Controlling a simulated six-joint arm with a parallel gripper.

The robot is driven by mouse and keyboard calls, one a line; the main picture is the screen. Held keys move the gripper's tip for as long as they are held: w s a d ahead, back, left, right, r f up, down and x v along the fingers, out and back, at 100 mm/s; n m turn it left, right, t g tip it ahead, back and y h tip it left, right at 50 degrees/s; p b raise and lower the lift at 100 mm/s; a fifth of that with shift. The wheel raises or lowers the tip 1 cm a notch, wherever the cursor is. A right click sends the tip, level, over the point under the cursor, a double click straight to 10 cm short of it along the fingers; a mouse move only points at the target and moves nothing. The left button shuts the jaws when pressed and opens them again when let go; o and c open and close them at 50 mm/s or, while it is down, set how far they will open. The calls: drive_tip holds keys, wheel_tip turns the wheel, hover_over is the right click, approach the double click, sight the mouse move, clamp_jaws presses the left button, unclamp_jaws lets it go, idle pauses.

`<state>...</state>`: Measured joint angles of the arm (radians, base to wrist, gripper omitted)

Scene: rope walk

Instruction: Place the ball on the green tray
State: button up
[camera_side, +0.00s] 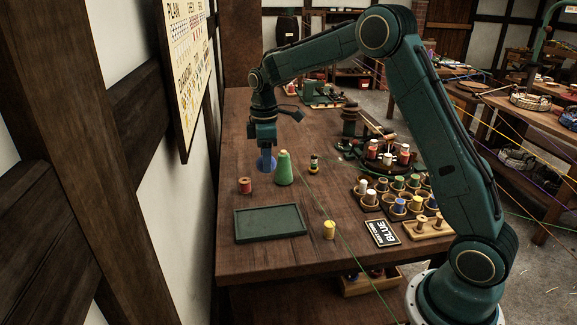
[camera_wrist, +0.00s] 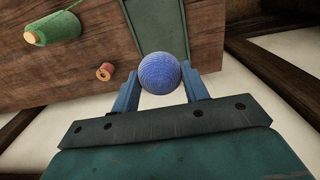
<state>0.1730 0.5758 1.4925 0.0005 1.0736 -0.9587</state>
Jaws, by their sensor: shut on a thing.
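The blue ball (camera_wrist: 160,73) is held between the two fingers of my gripper (camera_wrist: 161,84) in the wrist view. In the side view my gripper (camera_side: 266,158) points down with the ball (camera_side: 273,165) at its fingertips, near the table's left side. The green tray (camera_side: 270,222) is empty and lies on the table nearer the camera than the gripper. Part of the tray also shows beyond the ball in the wrist view (camera_wrist: 158,27). How high the ball is above the table is hard to tell.
A yellow spool (camera_side: 329,230) stands right of the tray. A rack of spools (camera_side: 396,196) and a BLUE sign (camera_side: 382,233) are farther right. The wall runs close along the left.

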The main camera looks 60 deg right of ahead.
wheel_tip(320, 180, down, 12)
drive_tip(key=shift+f, duration=0.25)
drive_tip(key=shift+f, duration=2.1)
drive_tip(key=shift+f, duration=0.1)
drive_tip(key=o, duration=1)
drive_tip(key=shift+r, duration=6.1)
